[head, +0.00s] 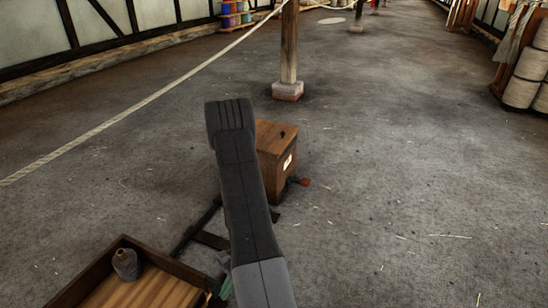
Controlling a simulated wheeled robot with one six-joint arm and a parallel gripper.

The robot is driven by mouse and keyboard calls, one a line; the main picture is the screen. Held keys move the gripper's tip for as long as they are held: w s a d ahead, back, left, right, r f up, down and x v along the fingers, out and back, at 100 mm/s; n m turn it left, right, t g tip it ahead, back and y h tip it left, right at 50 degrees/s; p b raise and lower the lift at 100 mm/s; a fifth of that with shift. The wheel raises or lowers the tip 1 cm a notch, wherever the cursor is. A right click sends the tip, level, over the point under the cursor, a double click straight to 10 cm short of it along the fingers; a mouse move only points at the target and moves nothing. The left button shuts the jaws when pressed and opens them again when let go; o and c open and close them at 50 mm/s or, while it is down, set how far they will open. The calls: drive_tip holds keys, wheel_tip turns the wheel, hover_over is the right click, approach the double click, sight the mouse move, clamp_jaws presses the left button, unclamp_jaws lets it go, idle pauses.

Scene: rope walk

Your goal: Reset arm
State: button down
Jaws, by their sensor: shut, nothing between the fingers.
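A dark grey link of my arm (240,175) rises from the bottom middle of the head view, with a lighter grey section at its foot and a ridged upper end. I cannot make out the gripper's fingers anywhere in this view. The arm stands in front of a wooden box (285,156) with a pale label and a dark spot on its lid, and hides part of its left side. I cannot tell the gap between arm and box.
A wooden tray (81,286) holding a grey bottle (125,263) is at the lower left. Dark bars (191,235) lie left of the arm. A post (289,52) stands beyond the box. A rope (130,110) crosses the left side. The right floor is mostly clear.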

drive_tip(key=shift+w+a+f+p, duration=0.1)
drive_tip(key=shift+w+f, duration=0.15)
drive_tip(key=shift+f, duration=0.3)
drive_tip(key=shift+w+a+f+p, duration=0.15)
drive_tip(key=shift+w+f, duration=0.15)
drive_tip(key=shift+f, duration=0.25)
drive_tip(key=shift+w+f+p, duration=0.1)
drive_tip(key=shift+w+f, duration=0.15)
drive_tip(key=shift+f, duration=0.3)
